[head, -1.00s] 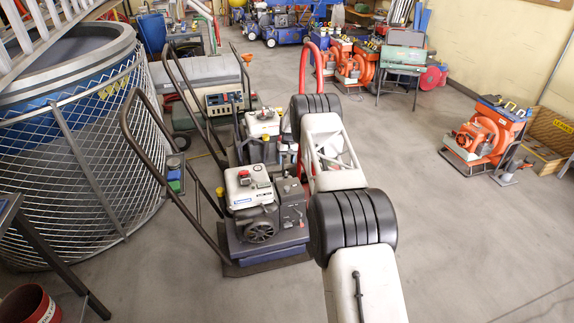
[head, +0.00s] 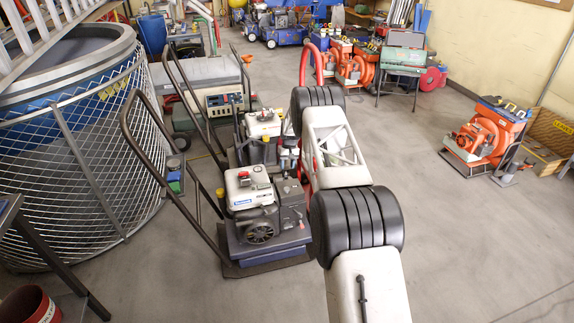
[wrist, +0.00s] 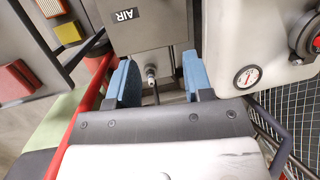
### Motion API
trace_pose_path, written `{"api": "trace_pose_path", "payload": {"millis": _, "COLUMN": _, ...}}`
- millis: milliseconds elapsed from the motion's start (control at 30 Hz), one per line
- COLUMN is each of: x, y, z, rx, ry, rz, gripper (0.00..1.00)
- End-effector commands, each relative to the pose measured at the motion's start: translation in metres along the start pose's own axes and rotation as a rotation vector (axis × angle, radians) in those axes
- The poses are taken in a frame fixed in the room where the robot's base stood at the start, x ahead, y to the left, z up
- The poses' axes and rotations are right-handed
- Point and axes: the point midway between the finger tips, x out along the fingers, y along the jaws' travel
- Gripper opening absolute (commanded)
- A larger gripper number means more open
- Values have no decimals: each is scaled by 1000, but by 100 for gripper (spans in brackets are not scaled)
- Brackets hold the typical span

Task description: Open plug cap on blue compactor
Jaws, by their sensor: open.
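The blue compactor (head: 270,250) stands in the middle of the head view, with a blue base, a white-and-grey engine and a tall dark handle. My gripper (wrist: 158,68) shows in the wrist view as two blue fingers, open and apart. A small pale plug piece (wrist: 151,76), apparently the plug cap, is seen between the fingers, below a grey box (wrist: 145,27) marked "AIR". I cannot tell whether the fingers touch it. In the head view my gripper is over the engine's right side, too small to read clearly.
A white tank (wrist: 265,35) with a red-needle gauge (wrist: 247,77) is close right of the fingers. A red bar (wrist: 84,115) runs on the left. A second machine (head: 262,125) stands right behind the compactor.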

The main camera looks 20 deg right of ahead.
Motion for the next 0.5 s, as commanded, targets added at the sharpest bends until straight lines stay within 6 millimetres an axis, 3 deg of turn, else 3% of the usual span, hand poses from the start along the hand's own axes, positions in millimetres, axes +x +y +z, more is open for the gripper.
{"api": "trace_pose_path", "payload": {"millis": 33, "x": 0, "y": 0, "z": 0, "rx": -3, "ry": 2, "rz": -2, "gripper": 39}}
{"api": "trace_pose_path", "payload": {"millis": 300, "x": -1, "y": 0, "z": -2, "rx": -112, "ry": 41, "rz": -48, "gripper": 0}}
{"api": "trace_pose_path", "payload": {"millis": 500, "x": -2, "y": -1, "z": -5, "rx": -292, "ry": 123, "rz": -109, "gripper": 0}}
